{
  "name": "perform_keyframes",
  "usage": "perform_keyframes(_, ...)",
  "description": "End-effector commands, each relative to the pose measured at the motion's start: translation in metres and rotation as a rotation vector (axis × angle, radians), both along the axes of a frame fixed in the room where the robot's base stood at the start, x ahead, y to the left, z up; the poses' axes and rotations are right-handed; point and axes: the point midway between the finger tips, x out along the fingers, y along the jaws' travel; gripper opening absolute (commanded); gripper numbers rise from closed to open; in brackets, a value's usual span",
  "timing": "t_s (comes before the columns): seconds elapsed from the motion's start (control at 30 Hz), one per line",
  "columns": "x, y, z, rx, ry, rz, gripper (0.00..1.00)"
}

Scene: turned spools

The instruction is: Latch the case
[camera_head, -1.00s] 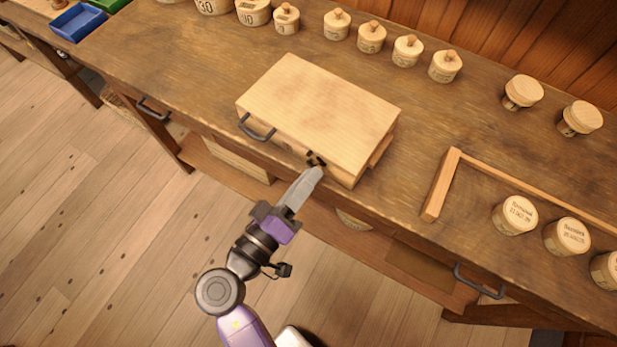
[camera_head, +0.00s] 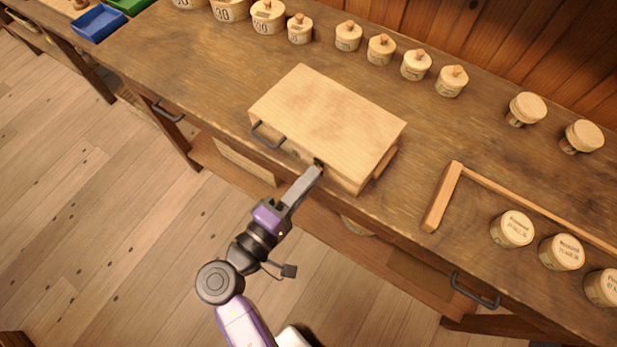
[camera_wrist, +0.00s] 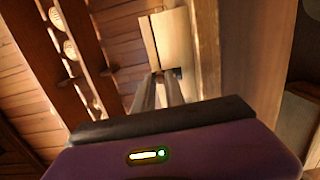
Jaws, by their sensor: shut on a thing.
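A pale wooden case (camera_head: 325,115) lies with its lid down on the workbench, near the front edge. A dark handle (camera_head: 268,136) is on its front side, left of my gripper. My gripper (camera_head: 318,168) reaches the front of the case, toward its right end, and is shut on a small dark latch (camera_head: 320,162) there. The fingers hide most of the latch, so I cannot tell its exact position. In the wrist view the case (camera_wrist: 172,40) stands beyond the fingertips (camera_wrist: 165,78), which meet at a small dark piece on its side.
Lidded round wooden boxes (camera_head: 381,49) line the back of the bench (camera_head: 200,75). A wooden strip frame (camera_head: 443,195) and more round boxes (camera_head: 512,229) are to the right. Blue (camera_head: 98,24) and green trays are at the far left. Drawer handles (camera_head: 476,291) stick out below the front edge.

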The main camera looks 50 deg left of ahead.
Motion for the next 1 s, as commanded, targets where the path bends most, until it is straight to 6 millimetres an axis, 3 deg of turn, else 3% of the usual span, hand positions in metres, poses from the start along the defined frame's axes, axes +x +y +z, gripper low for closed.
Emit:
perform_keyframes(0.37, -0.001, 0.001, -0.001, -0.006, 0.0, 0.002, 0.0)
perform_keyframes(0.4, -0.001, 0.001, -0.001, -0.006, 0.0, 0.003, 0.17)
perform_keyframes(0.5, -0.001, 0.001, -0.001, -0.006, 0.0, 0.002, 0.37)
perform_keyframes(0.83, -0.001, 0.0, -0.001, -0.005, -0.001, 0.001, 0.37)
perform_keyframes(1.0, -0.018, -0.002, -0.002, -0.005, 0.0, 0.002, 0.37)
